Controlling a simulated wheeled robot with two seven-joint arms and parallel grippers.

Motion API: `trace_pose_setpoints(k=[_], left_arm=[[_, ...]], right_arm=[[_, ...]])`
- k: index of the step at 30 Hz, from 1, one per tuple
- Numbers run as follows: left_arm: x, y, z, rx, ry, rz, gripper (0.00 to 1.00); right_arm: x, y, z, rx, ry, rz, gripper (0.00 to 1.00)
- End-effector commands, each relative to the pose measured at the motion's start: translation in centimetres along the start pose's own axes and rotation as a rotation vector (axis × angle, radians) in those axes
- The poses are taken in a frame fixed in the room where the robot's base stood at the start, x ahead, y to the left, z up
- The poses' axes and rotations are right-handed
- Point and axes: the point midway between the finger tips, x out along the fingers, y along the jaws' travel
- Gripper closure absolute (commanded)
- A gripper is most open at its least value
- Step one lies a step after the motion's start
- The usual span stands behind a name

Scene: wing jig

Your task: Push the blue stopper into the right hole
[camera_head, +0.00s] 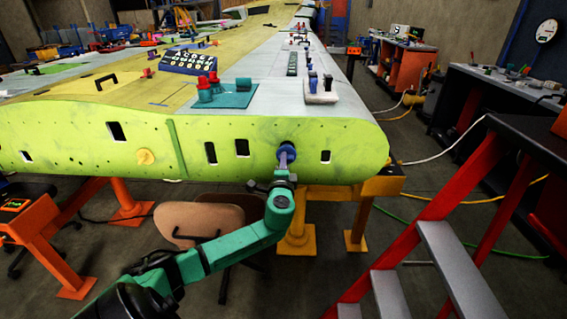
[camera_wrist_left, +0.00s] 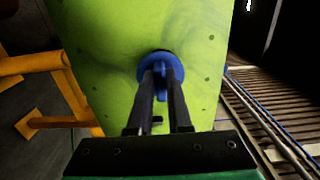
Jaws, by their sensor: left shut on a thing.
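The blue stopper (camera_head: 286,150) is at the light-green end face of the wing (camera_head: 350,137), toward its right side. In the left wrist view, its round blue flange (camera_wrist_left: 147,71) is close to the green face, with a dark round hole edge showing just behind and above it. I cannot tell how deep the stopper sits. My left gripper (camera_head: 284,172) is shut on the stopper's handle, and its two dark fingers (camera_wrist_left: 161,84) point straight at the face. The gripper and flange hide most of the hole. My right gripper is not in view.
A yellow plug (camera_head: 145,157) sits in the face farther left. Rectangular openings (camera_head: 242,147) flank the stopper. Orange stands, a brown chair (camera_head: 190,222) and red-framed steps (camera_head: 440,250) are below and right.

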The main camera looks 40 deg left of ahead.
Motion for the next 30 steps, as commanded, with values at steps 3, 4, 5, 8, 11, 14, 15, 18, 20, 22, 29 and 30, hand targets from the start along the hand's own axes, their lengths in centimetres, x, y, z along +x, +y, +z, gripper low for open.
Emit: trace_pose_setpoints(k=[3, 4, 5, 8, 11, 14, 15, 18, 20, 22, 29, 30], left_arm=[[0.2, 0.1, 0.0, 0.000, -0.001, -0.001, 1.00], [0.3, 0.1, 0.0, 0.001, -0.001, -0.001, 1.00], [0.5, 0.1, 0.0, 0.001, -0.001, -0.001, 1.00], [0.8, 0.1, 0.0, 0.001, -0.002, -0.002, 1.00], [1.1, 0.1, 0.0, 0.001, -0.001, -0.002, 1.00], [1.4, 0.1, 0.0, 0.001, -0.001, -0.002, 1.00], [1.5, 0.1, 0.0, 0.001, -0.001, -0.002, 1.00], [1.8, 0.1, 0.0, 0.001, -0.001, -0.001, 1.00], [1.9, 0.1, 0.0, 0.001, -0.001, -0.001, 1.00], [2.2, 0.1, 0.0, 0.000, -0.001, -0.001, 1.00], [2.9, 0.1, -0.1, 0.000, 0.000, -0.001, 1.00], [3.0, 0.1, -0.1, 0.000, -0.001, -0.001, 1.00]], right_arm=[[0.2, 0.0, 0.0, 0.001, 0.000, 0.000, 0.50], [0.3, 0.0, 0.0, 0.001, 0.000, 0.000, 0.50], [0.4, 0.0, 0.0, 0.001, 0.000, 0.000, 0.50], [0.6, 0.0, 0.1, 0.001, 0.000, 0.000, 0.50], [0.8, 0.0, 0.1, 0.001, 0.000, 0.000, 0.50], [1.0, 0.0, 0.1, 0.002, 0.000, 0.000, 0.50], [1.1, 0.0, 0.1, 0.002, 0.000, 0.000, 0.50], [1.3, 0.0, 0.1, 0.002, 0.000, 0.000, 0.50], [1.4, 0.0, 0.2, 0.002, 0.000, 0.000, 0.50], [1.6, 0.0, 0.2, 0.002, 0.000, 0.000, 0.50], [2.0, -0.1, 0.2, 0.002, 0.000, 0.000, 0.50], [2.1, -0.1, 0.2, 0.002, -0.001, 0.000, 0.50]])
